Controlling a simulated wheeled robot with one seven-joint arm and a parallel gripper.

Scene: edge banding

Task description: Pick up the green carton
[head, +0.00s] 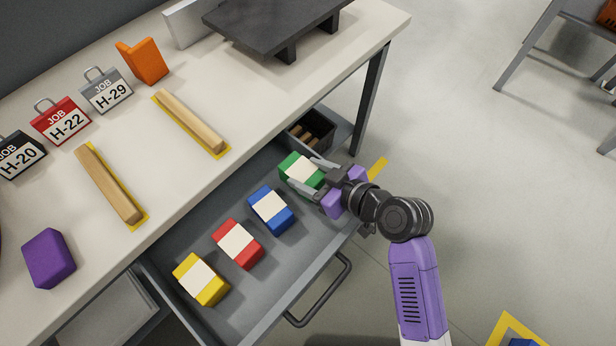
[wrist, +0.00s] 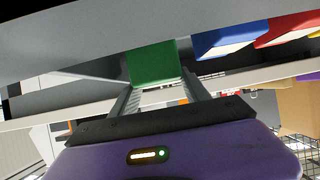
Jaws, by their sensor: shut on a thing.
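The green carton (head: 301,170) has a white band and is at the far end of the open grey drawer (head: 328,233). My gripper (head: 313,177) reaches in from the right and is shut on it, with a finger along each side. In the wrist view the green carton (wrist: 153,63) sits between the two fingers (wrist: 157,88). I cannot tell whether the carton touches the drawer floor.
A blue carton (head: 271,209), a red carton (head: 238,244) and a yellow carton (head: 201,279) lie in a row in the drawer. A dark bin (head: 309,134) with brown pieces is just beyond it. The workbench (head: 240,75) holds wood strips and job tags. Open floor lies right.

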